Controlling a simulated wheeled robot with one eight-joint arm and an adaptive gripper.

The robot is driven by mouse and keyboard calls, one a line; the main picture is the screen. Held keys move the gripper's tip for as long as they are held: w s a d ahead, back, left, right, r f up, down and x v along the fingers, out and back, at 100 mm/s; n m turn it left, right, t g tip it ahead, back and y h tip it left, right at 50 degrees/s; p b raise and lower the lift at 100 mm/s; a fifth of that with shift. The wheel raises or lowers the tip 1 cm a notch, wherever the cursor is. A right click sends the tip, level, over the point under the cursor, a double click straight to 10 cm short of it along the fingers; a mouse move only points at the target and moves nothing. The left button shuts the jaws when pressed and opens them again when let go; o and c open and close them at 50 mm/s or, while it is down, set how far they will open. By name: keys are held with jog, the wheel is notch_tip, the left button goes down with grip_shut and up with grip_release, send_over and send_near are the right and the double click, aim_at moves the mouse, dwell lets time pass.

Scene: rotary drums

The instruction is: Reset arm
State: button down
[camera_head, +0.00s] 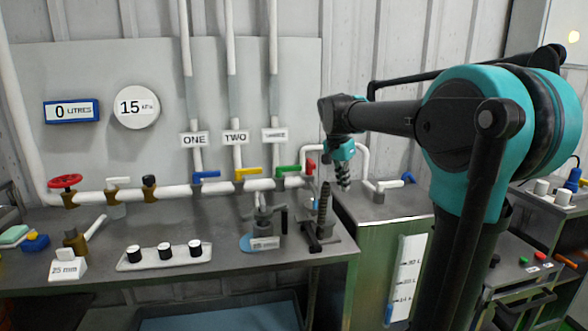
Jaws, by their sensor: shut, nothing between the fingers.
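My gripper (343,178) points down from the end of my dark and teal arm, right of the picture's middle. Its fingers are together and nothing shows between them. It is in the air near the right end of the workbench (215,285), by the gap before the metal tank. My arm reaches leftward from the right side, with its big teal joint in the foreground. The arm hides part of the wall and part of the tank behind it.
A dark upright post (323,210) stands near my gripper. The metal tank (375,245) is at right; a control panel (525,262) is farther right.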

jog(key=s+d+f+n+t+y, duration=0.2)
jog(key=s+f+n, duration=0.7)
jog(key=s+f, duration=1.6)
jog(key=shift+s+d+f, duration=0.2)
jog(key=shift+d+f, duration=0.5)
